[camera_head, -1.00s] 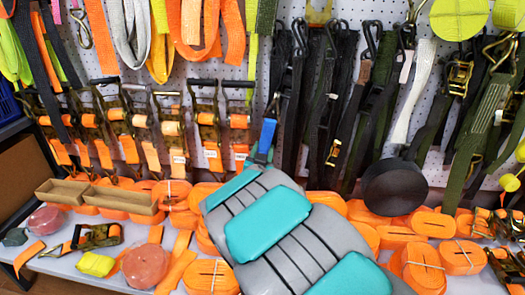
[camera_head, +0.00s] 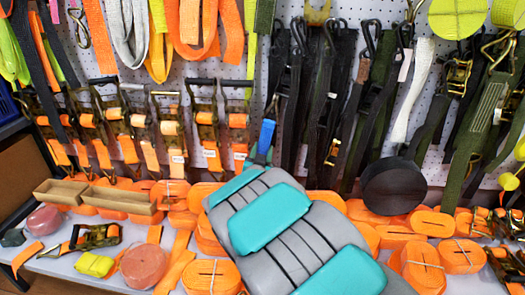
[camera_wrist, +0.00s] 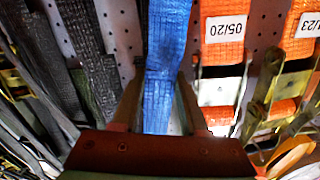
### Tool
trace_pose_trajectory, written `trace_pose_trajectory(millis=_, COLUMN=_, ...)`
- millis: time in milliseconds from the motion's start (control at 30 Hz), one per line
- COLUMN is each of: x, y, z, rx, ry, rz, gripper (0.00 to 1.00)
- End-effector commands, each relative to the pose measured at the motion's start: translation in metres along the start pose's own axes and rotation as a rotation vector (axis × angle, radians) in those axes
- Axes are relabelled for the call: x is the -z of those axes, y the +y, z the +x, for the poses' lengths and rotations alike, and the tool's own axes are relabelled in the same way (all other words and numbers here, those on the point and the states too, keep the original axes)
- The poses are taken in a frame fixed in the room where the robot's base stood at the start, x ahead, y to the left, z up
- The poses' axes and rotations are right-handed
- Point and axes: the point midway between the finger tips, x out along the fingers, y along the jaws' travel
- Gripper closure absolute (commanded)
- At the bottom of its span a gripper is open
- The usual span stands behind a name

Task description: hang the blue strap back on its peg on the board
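The blue strap (camera_head: 266,135) shows beyond the end of my arm, in front of the pegboard. Its lower part is hidden by the arm in the head view. In the wrist view the blue strap (camera_wrist: 168,40) runs from the top edge down between the two fingers of my gripper (camera_wrist: 161,85). The fingers lie close against both edges of the strap and appear shut on it. The view is upside down, judging by the labels. The white pegboard (camera_head: 345,12) stands behind; the strap's own peg cannot be made out.
Black straps with hooks (camera_head: 290,90) hang close to the right of the blue strap. Orange ratchet straps (camera_head: 208,125) hang close to the left. Orange rolls (camera_head: 212,272), a cardboard tray (camera_head: 122,200) and a black disc-shaped roll (camera_head: 394,187) crowd the shelf below.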

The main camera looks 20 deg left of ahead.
Motion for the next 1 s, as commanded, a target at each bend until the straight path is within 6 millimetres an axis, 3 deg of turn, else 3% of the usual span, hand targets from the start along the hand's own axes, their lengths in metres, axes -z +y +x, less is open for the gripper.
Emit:
trace_pose_trajectory(millis=67, x=0.001, y=0.000, z=0.000, rx=0.000, ry=0.001, rz=0.000, gripper=0.49)
trace_pose_trajectory(millis=300, x=0.000, y=0.000, z=0.000, rx=0.000, ry=0.000, rz=0.000, gripper=0.22)
trace_pose_trajectory(millis=667, x=-0.001, y=-0.001, z=-0.006, rx=0.001, ry=-0.001, rz=-0.001, gripper=0.22)
trace_pose_trajectory(millis=1000, x=0.001, y=-0.002, z=-0.055, rx=0.003, ry=0.001, rz=-0.001, gripper=0.22)
